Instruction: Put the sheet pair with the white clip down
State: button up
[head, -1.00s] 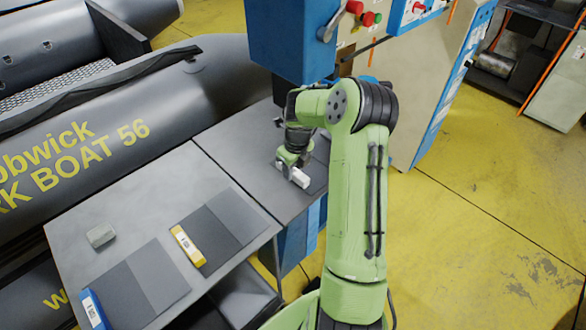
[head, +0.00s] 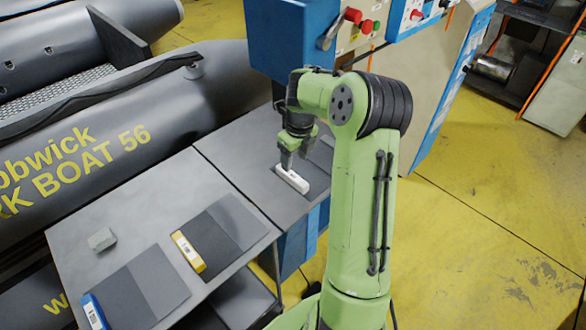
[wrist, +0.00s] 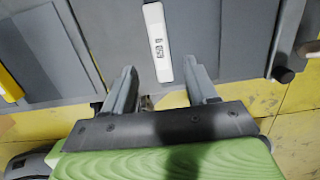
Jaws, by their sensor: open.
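The white clip (head: 292,180) lies on the dark grey worktop by the blue cabinet, and it also shows in the wrist view (wrist: 157,45). Its grey sheets (head: 324,153) are mostly hidden behind my arm in the head view; in the wrist view grey sheet (wrist: 205,35) spreads to the right of the clip. My gripper (head: 289,160) is just above the clip, pointing down. In the wrist view my gripper (wrist: 163,80) has its fingers apart and empty, with the clip ahead of the gap between them.
On the grey table to the left lie a sheet pair with a yellow clip (head: 188,252), one with a blue clip (head: 95,312) and a small grey block (head: 102,239). The blue cabinet (head: 290,40) stands close behind my gripper. A grey inflatable boat (head: 120,130) lies behind the table.

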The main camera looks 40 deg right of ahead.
jog(key=s+a+r+n+t+h, duration=0.1)
jog(key=s+a+r+n, duration=0.4)
jog(key=a+r+n, duration=0.3)
jog(key=s+a+r+n+t+h, duration=0.1)
jog(key=s+a+r+n, duration=0.45)
jog(key=r+n, duration=0.35)
jog(key=s+a+n+t+y, duration=0.1)
jog(key=s+a+n, duration=0.2)
jog(key=s+n, duration=0.3)
jog(key=s+a+f+n+t, duration=0.1)
jog(key=s+a+n, duration=0.3)
jog(key=s+n, duration=0.3)
jog(key=n, duration=0.4)
jog(key=shift+s+a+f+y, duration=0.2)
jog(key=shift+s+a+y, duration=0.05)
jog(key=shift+y, duration=0.15)
